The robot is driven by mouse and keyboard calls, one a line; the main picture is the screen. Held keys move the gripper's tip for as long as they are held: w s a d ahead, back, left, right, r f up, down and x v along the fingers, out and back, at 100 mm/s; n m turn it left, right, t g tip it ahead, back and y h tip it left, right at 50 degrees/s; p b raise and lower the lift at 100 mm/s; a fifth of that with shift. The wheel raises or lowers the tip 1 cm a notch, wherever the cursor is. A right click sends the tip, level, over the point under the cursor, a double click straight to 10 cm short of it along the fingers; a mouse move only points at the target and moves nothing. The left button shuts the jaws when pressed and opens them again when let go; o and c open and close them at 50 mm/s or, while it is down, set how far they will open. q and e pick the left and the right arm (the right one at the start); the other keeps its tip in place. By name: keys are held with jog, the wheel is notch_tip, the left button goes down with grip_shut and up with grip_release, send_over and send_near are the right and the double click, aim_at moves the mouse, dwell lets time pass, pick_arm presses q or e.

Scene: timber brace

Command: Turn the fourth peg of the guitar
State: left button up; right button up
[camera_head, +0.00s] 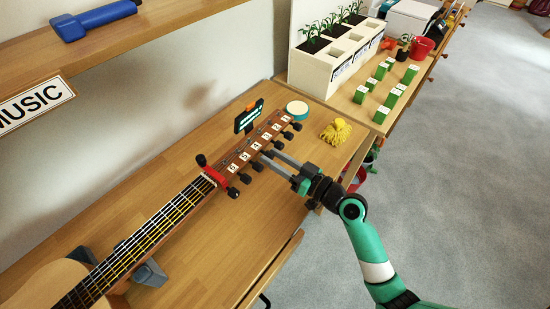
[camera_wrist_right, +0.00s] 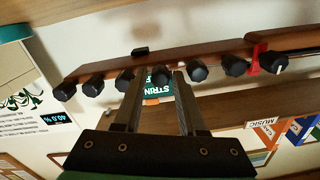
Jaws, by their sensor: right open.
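The guitar lies on the wooden bench with its neck (camera_head: 150,235) running up to a brown headstock (camera_head: 240,158). Black pegs line the headstock's right edge, beside small white labels too small to read. My right gripper (camera_head: 266,154) is open, its two fingers reaching in from the right at the middle of the peg row. In the right wrist view, one black peg (camera_wrist_right: 161,76) sits between the fingertips, with gaps on both sides; it is fourth from the left end. Another peg (camera_wrist_right: 197,70) is just right of the fingers. My left gripper is out of view.
A red clamp (camera_head: 214,177) with black knobs sits at the neck's top. A round teal-sided tin (camera_head: 297,109) and yellow cloth (camera_head: 336,131) lie beyond. The bench's front right is clear.

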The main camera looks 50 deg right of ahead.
jog(key=shift+c, duration=0.2)
grip_shut()
jog(key=shift+m, duration=0.4)
jog(key=m+p, duration=0.1)
jog(key=m, duration=0.1)
jog(key=shift+r+m+p, duration=0.1)
jog(key=shift+m+p, duration=0.2)
jog(key=shift+m, duration=0.1)
jog(key=shift+m+p, duration=0.7)
jog(key=shift+m, duration=1.4)
